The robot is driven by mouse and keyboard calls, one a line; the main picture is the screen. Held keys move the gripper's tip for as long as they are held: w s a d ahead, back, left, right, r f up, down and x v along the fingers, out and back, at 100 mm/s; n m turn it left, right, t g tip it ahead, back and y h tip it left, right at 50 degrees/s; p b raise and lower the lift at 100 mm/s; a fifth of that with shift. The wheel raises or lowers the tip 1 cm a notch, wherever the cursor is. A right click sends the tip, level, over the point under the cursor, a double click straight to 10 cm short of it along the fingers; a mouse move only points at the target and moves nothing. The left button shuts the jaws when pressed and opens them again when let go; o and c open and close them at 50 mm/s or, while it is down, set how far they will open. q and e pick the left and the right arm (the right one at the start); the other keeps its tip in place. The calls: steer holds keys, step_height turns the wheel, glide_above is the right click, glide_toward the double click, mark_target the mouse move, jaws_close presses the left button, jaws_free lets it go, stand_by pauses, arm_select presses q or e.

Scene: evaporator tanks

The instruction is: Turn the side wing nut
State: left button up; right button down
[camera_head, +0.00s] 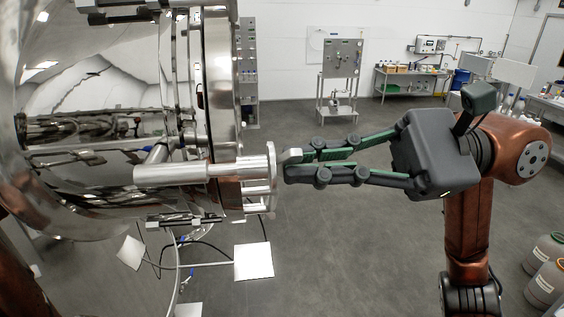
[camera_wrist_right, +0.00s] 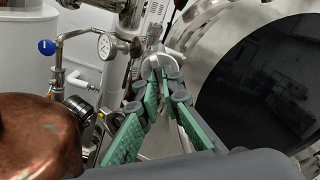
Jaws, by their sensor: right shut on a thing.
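The side wing nut (camera_head: 291,155) is a small bright metal piece at the outer end of the polished tank fitting, just beyond its round flange (camera_head: 271,176). My right gripper (camera_head: 289,163) reaches in from the right, and its green-padded fingers are closed on the wing nut. In the right wrist view the fingertips of the right gripper (camera_wrist_right: 161,70) meet at the metal end of the fitting, and they partly hide the wing nut (camera_wrist_right: 154,57). How far the nut is turned cannot be told. My left gripper is out of view.
The large shiny tank (camera_head: 80,90) fills the left side. A pressure gauge (camera_wrist_right: 106,46) and a blue-capped valve (camera_wrist_right: 47,47) sit near the fitting in the wrist view. A white plate (camera_head: 253,261) is below. Grey floor (camera_head: 370,250) is open under the right arm.

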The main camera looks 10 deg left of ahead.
steer(key=shift+n, duration=1.2)
steer(key=shift+n+b, duration=0.45)
steer(key=shift+n, duration=0.65)
steer(key=shift+n, duration=1.2)
